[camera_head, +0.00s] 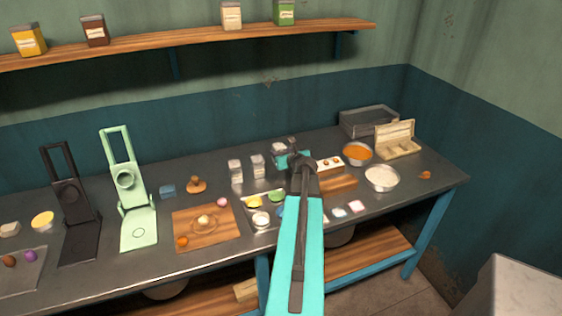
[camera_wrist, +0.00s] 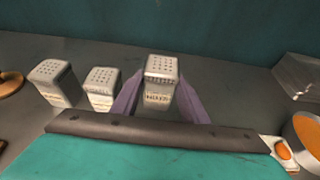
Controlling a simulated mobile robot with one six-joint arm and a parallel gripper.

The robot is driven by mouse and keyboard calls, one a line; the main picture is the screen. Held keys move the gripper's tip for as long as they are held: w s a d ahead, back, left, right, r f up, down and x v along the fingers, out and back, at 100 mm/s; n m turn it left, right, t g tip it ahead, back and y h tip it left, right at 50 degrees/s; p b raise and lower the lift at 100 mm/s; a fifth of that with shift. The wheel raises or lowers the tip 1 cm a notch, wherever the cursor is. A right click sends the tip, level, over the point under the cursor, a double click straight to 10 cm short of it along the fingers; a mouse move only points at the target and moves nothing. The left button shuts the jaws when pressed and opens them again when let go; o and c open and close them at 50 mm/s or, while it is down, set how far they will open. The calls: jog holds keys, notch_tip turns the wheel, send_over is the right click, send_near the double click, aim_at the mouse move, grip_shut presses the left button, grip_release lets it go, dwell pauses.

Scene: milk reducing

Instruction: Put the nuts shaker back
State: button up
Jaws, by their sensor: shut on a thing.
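A white shaker with a perforated top (camera_wrist: 161,70) is upright between the two purple fingers of my gripper (camera_wrist: 158,88), which is shut on it. Its label is too small to read surely. In the head view my gripper (camera_head: 291,158) is at the back of the metal table, with the held shaker (camera_head: 279,147) mostly behind it. Two similar shakers stand to its left, a near one (camera_wrist: 102,88) and a farther-left one (camera_wrist: 54,82). They also show in the head view (camera_head: 257,165) (camera_head: 236,171). I cannot tell whether the held shaker touches the table.
An orange-filled bowl (camera_head: 357,153), a white-filled bowl (camera_head: 381,178), a wooden box (camera_head: 398,139) and a grey bin (camera_head: 368,121) stand to the right. The wall is close behind.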

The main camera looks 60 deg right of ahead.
jog(key=shift+f, duration=0.1)
jog(key=shift+f, duration=1.75)
jog(key=shift+f, duration=0.1)
jog(key=o, duration=1.2)
jog(key=shift+c, duration=0.2)
jog(key=v, duration=1)
